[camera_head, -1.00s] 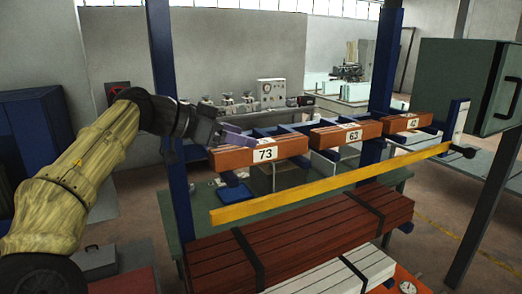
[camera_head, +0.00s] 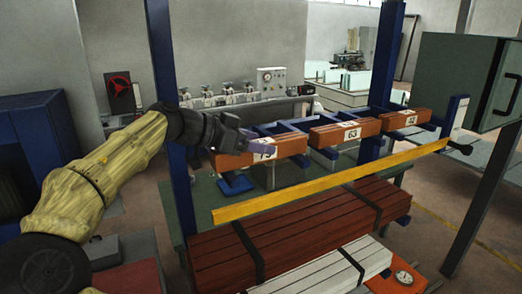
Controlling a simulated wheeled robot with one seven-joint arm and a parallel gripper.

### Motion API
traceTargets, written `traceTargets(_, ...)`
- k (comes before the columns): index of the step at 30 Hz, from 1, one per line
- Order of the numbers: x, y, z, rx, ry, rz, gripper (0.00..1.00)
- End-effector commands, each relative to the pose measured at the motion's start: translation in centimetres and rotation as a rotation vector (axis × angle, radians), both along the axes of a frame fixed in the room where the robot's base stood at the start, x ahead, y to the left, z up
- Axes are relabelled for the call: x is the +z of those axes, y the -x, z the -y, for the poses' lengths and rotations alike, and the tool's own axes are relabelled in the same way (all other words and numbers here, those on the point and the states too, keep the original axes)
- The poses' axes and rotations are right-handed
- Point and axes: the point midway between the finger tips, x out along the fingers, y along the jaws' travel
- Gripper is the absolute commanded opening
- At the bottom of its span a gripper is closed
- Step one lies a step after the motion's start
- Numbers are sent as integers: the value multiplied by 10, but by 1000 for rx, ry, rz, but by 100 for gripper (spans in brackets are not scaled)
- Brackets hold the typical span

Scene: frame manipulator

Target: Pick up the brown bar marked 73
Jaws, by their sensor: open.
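The brown bar marked 73 (camera_head: 285,148) lies at the left end of a blue rack, the nearest of the row to my arm. Its white label is partly hidden behind my gripper (camera_head: 259,147). My gripper is open, with its fingers at the left part of the bar, over the label. I cannot tell whether the fingers touch the bar or stand on both sides of it. A second brown bar marked 63 (camera_head: 335,137) and a third marked 42 (camera_head: 398,121) lie further right on the rack.
A yellow rail (camera_head: 330,181) runs below and in front of the bars. Blue posts (camera_head: 178,120) stand left and right of the rack. Strapped dark red planks (camera_head: 310,222) lie beneath. A green cabinet (camera_head: 455,85) stands at the right.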

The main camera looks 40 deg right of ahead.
Motion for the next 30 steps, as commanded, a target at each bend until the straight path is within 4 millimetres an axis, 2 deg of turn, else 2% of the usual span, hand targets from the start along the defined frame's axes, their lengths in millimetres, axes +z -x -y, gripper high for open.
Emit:
traceTargets(1,0,0,0,0,0,0,65)
traceTargets(9,0,0,0,0,0,0,12)
traceTargets(10,1,0,0,0,1,0,9)
traceTargets(21,6,0,1,-1,0,2,9)
traceTargets(26,21,0,1,0,2,4,9)
traceTargets(30,42,0,1,0,3,4,9)
